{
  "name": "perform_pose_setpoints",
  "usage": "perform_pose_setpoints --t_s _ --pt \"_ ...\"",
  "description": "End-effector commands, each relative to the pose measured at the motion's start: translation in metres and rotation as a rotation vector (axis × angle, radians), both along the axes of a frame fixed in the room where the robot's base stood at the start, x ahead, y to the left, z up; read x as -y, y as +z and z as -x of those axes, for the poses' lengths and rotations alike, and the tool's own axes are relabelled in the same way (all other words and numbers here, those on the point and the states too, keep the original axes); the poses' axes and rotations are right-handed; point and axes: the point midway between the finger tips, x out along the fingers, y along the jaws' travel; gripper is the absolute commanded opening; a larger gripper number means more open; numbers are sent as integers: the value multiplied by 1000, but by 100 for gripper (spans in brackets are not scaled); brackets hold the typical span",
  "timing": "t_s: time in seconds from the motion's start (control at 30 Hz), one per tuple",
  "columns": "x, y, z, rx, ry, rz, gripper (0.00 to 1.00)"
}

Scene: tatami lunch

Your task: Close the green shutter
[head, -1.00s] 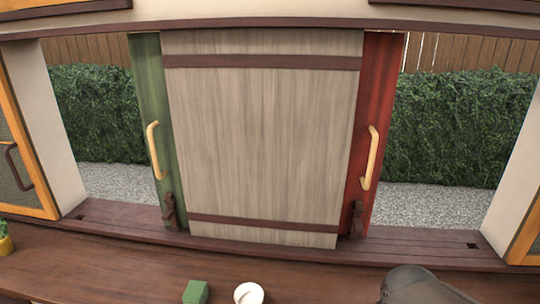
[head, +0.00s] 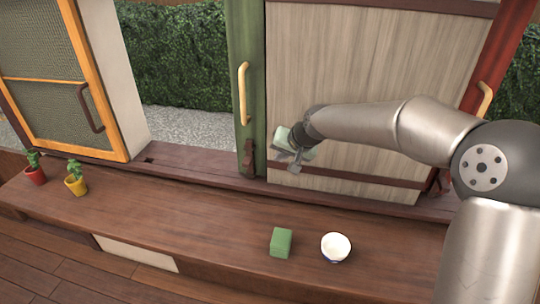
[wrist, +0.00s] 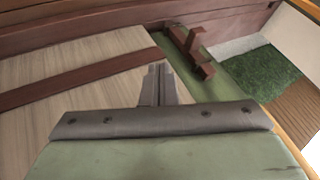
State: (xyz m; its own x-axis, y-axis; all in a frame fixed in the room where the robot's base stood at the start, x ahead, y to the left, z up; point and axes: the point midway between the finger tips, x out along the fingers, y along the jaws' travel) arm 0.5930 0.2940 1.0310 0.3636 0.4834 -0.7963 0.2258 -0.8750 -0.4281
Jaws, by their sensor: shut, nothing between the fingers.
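The green shutter (head: 240,40) is a narrow upright strip at the left edge of a pale wooden panel (head: 350,80). A tan handle (head: 243,92) is on it and a dark brown latch (head: 249,158) is at its foot. Open space with a hedge shows to its left. My gripper (head: 294,165) is shut and empty, in front of the panel's lower left, right of the latch. In the wrist view, my gripper's fingers (wrist: 157,75) are together, and the green shutter (wrist: 185,82) and latch (wrist: 190,52) show beyond them.
A red shutter (head: 500,45) with a tan handle is at the right. A cream post and an orange-framed screen (head: 105,85) stand at the left. A green block (head: 281,243), a white bowl (head: 336,247) and two potted plants (head: 75,180) are on the wooden ledge (head: 180,215).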

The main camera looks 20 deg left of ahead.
Motion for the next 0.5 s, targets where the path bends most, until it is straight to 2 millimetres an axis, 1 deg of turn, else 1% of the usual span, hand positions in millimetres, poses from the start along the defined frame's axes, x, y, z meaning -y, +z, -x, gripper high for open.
perform_pose_setpoints --t_s 0.2,0.4,0.43,0.5 --pt "-24 -36 -15 -5 5 1 0" --pt "-43 -70 -29 -4 4 3 0" --pt "-50 -66 -28 -1 7 2 0" --pt "-61 -65 -28 0 5 2 0"
